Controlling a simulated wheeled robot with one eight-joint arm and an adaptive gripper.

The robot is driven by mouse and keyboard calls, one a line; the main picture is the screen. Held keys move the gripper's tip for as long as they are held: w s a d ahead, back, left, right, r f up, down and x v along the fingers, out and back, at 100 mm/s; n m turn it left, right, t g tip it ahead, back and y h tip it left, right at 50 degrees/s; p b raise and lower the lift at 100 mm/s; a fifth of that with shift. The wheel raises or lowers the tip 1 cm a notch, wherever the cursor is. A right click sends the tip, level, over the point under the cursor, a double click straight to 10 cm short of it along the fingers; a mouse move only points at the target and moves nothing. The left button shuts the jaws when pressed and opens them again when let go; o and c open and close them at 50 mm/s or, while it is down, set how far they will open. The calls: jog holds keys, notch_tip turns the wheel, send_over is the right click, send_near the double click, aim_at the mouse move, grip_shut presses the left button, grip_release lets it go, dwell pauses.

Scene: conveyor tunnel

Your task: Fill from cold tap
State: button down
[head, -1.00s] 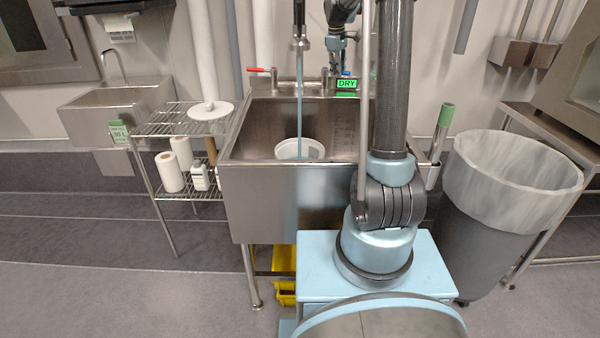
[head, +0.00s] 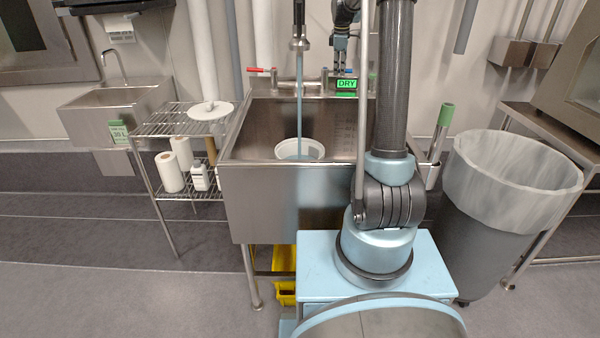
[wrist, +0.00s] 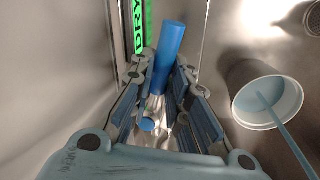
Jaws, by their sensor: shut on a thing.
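The cold tap's blue handle (wrist: 170,45) is between my gripper's fingers in the wrist view. My gripper (wrist: 160,112) is shut on it. In the head view my gripper (head: 340,68) is at the back of the sink, beside the faucet, partly hidden by its own links. A white bucket (head: 313,147) stands in the sink, below the spout (head: 299,44). A pale blue stream (head: 299,95) runs from the spout into the bucket. The wrist view shows the bucket (wrist: 240,102) with bluish water inside; its exact level is hard to judge.
A green DRY sign (head: 347,85) is at the sink's back rim. The red tap handle (head: 259,70) is to the left. A wire rack (head: 175,128) stands left of the steel sink (head: 262,190), and a lined bin (head: 510,180) right. Bare floor lies at front left.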

jog(key=shift+w+n, duration=0.35)
jog(key=shift+n, duration=0.25)
jog(key=shift+d, duration=0.1)
jog(key=shift+w+n, duration=0.35)
jog(key=shift+n, duration=0.35)
jog(key=c, duration=1.5)
grip_release()
jog(key=shift+o, duration=0.2)
jog(key=shift+r, duration=0.15)
notch_tip(320, 180, up, 11)
jog(key=s, duration=0.2)
jog(key=shift+r, duration=0.2)
jog(key=shift+s, duration=0.15)
